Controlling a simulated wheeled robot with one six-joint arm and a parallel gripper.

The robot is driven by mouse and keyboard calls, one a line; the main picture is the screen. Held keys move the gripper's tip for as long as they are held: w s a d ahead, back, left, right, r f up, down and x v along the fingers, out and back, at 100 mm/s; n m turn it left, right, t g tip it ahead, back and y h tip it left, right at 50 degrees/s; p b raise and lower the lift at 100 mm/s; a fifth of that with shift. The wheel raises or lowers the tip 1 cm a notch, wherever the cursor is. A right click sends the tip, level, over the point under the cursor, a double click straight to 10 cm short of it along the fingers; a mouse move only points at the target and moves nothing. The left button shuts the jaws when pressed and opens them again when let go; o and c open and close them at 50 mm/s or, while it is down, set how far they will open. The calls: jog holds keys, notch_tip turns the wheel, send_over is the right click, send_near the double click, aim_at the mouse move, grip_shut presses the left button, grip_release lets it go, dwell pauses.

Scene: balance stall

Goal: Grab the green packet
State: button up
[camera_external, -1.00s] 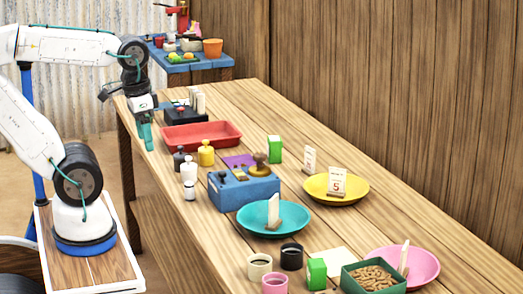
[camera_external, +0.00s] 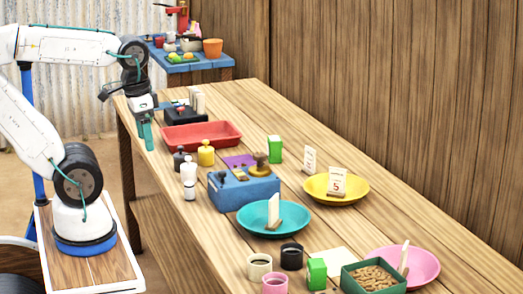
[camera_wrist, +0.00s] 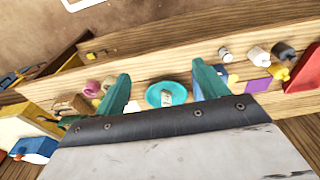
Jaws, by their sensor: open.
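Two green packets stand upright on the long wooden table in the external view. One green packet (camera_external: 275,149) is at the far side, behind the blue box. The other green packet (camera_external: 317,273) is at the near end, between the pink cup and the green tray. My gripper (camera_external: 147,136) hangs over the table's left edge, beside the red tray and well apart from both packets. In the wrist view my gripper (camera_wrist: 163,82) is open with nothing between its teal fingers. I cannot pick out either green packet clearly in the wrist view.
A red tray (camera_external: 164,138), blue box (camera_external: 216,194), teal plate (camera_external: 250,226), yellow plate (camera_external: 357,192) and pink plate (camera_external: 428,275) stand on the table. Small bottles (camera_external: 206,154) stand left of the blue box. A green tray (camera_external: 351,284) holds brown pieces. A wooden wall (camera_external: 400,100) rises behind.

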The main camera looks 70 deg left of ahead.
jog(key=shift+o, duration=0.7)
